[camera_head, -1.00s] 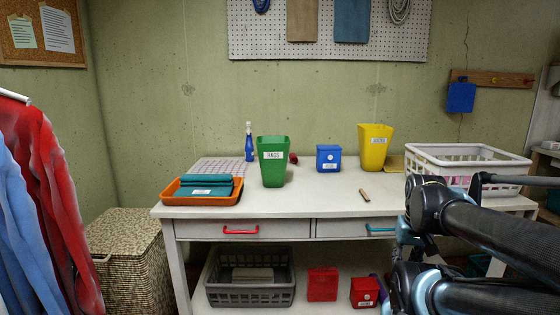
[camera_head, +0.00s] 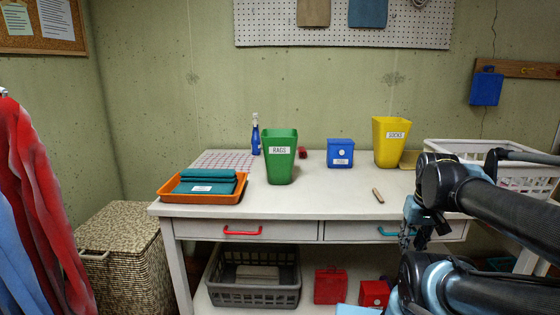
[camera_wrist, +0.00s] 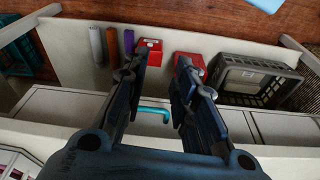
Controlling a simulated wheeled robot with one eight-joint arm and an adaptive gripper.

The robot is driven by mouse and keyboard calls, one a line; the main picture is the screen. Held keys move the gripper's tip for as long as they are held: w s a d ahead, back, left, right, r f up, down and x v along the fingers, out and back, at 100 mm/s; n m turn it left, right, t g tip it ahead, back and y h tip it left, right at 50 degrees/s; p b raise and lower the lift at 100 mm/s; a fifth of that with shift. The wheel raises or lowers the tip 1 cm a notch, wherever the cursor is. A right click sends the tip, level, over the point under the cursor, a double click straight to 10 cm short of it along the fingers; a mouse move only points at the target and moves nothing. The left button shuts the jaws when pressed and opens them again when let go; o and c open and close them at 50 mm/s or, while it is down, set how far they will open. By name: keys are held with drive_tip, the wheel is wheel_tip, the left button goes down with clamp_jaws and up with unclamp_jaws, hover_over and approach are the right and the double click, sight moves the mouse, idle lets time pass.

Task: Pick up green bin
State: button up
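The green bin (camera_head: 280,160) stands upright on the white table (camera_head: 320,200), left of centre in the head view, with a white label reading "RAGS". It is not visible in the wrist view. My gripper (camera_wrist: 160,65) is open and empty in the wrist view, its two fingers apart. It hangs in front of the table's drawer side, with the teal drawer handle (camera_wrist: 153,114) showing between the fingers. In the head view my arm comes in from the right, well to the right of the bin.
An orange tray (camera_head: 170,190) with folded teal cloths sits left of the bin. A blue spray bottle (camera_head: 256,138) is behind it. A blue box (camera_head: 340,153), a yellow bin (camera_head: 390,145) and a white basket (camera_head: 480,150) stand to the right.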

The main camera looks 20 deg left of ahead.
drive_tip(key=w+a+r+n+g+y, duration=0.1)
drive_tip(key=w+a+r+n+y, duration=0.1)
drive_tip(key=w+a+r+n, duration=0.75)
drive_tip(key=w+a+r+n+y, duration=0.2)
drive_tip(key=w+a+r+n, duration=0.3)
drive_tip(key=w+a+r, duration=0.85)
drive_tip(key=s+a+r+n+g, duration=0.1)
drive_tip(key=a+r+n, duration=0.25)
drive_tip(key=a, duration=0.45)
drive_tip(key=a+r+n, duration=0.2)
drive_tip(key=a+r, duration=0.3)
drive_tip(key=a, duration=0.3)
hover_over(277, 154)
drive_tip(key=d, duration=0.2)
drive_tip(key=shift+y, duration=0.3)
wheel_tip(277, 154, down, 10)
drive_tip(key=shift+f, duration=0.1)
drive_tip(key=shift+x, duration=2.6)
drive_tip(key=shift+f, duration=0.35)
drive_tip(key=shift+d, duration=0.1)
drive_tip(key=shift+c, duration=0.2)
clamp_jaws()
